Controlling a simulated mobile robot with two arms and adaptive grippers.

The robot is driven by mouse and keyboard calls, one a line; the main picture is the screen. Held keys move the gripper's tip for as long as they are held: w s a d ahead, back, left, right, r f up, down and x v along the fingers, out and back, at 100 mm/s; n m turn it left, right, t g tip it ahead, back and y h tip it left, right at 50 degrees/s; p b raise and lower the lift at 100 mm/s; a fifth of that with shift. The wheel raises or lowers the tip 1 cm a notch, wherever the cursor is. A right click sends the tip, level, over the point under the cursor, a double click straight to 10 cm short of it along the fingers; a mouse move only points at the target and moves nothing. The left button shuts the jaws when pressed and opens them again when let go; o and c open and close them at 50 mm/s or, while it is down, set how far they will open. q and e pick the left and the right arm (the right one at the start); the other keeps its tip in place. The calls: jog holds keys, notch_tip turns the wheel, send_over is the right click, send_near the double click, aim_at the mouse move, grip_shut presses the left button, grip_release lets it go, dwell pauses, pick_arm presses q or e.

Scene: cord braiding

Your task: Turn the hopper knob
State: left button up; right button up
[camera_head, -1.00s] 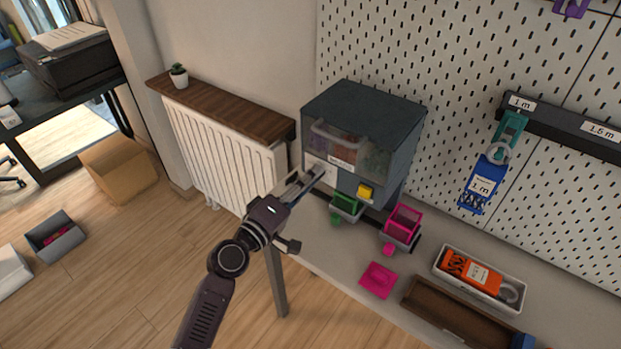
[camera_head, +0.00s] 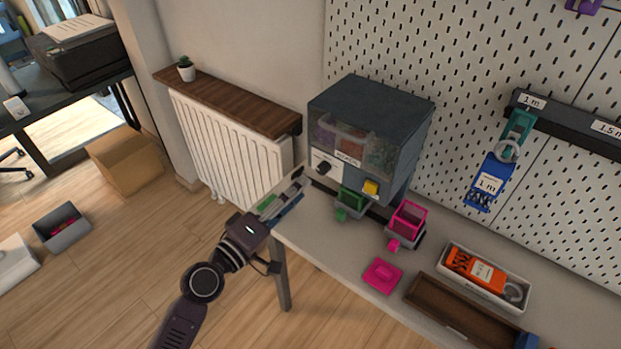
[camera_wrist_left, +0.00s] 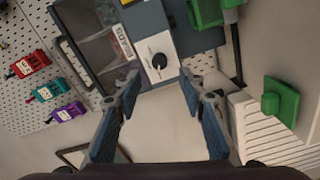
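The hopper (camera_head: 372,110) is a dark grey box with a clear front at the left end of the table. Its black knob (camera_head: 323,167) sits on a white plate on the lower left of the front. In the left wrist view the knob (camera_wrist_left: 159,61) lies ahead, centred between the fingertips, its pointer slanted. My left gripper (camera_head: 294,189) is in front of and below the knob, apart from it. The left wrist view shows the gripper (camera_wrist_left: 160,88) open and empty. My right gripper is not in view.
A green bin (camera_head: 351,200) and a pink bin (camera_head: 408,220) stand under and beside the hopper. A yellow block (camera_head: 371,187) is on its front. A green lid (camera_wrist_left: 281,100) and a pink lid (camera_head: 383,276) lie on the table (camera_head: 330,259). A radiator (camera_head: 235,150) stands left.

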pick_arm(q)
jog(key=shift+v, duration=2.3)
jog(key=s+a+f+m+g+y, duration=0.1)
jog(key=s+a+f+g+y, duration=0.15)
jog(key=f, duration=0.95)
jog(key=s+a+f+m+g+y, duration=0.15)
jog(key=a+f, duration=0.25)
jog(key=f, duration=0.8)
jog(key=s+a+f+g+y, duration=0.1)
jog(key=s+a+f+y, duration=0.2)
jog(key=f, duration=0.9)
jog(key=s+a+f+m+g+y, duration=0.1)
jog(key=s+a+f+m+g, duration=0.15)
jog(key=s+f, duration=0.6)
jog(key=s+a+f+m+g+y, duration=0.1)
jog(key=s+a+f+g, duration=0.2)
jog(key=s+f, duration=0.55)
jog(key=s+f+m+g, duration=0.1)
jog(key=s+f, duration=0.2)
jog(key=s, duration=0.6)
jog(key=s+a+f+m+g+y, duration=0.1)
jog(key=s+f+m+g, duration=0.1)
jog(key=s, duration=0.8)
jog(key=shift+a+f+m+y, duration=0.2)
jog(key=shift+f+m+y, duration=0.1)
jog(key=shift+f, duration=0.4)
jog(key=shift+s, duration=0.1)
